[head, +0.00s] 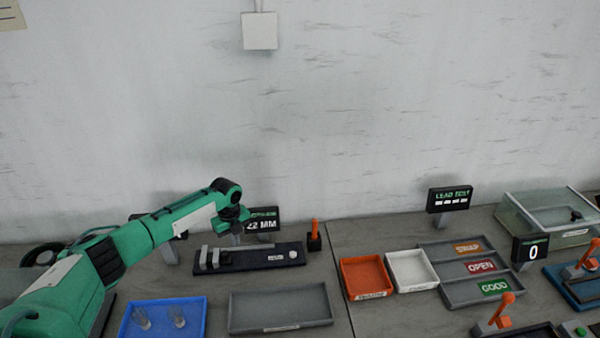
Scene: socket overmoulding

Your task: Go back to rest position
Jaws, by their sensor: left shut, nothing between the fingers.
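My left arm comes in from the left, green and white, and bends over the back of the bench. My left gripper (237,231) points down above the dark measuring fixture (255,258), in front of the display reading 22 MM (262,221). The gripper is shut and empty, small in the picture. Whether it touches the fixture I cannot tell. My right gripper is not in view.
A blue tray (140,327) with clear pieces and an empty grey tray (280,307) lie in front. Orange (366,277) and white (411,271) bins, labelled trays (475,269) and a lead test display (449,198) stand to the right.

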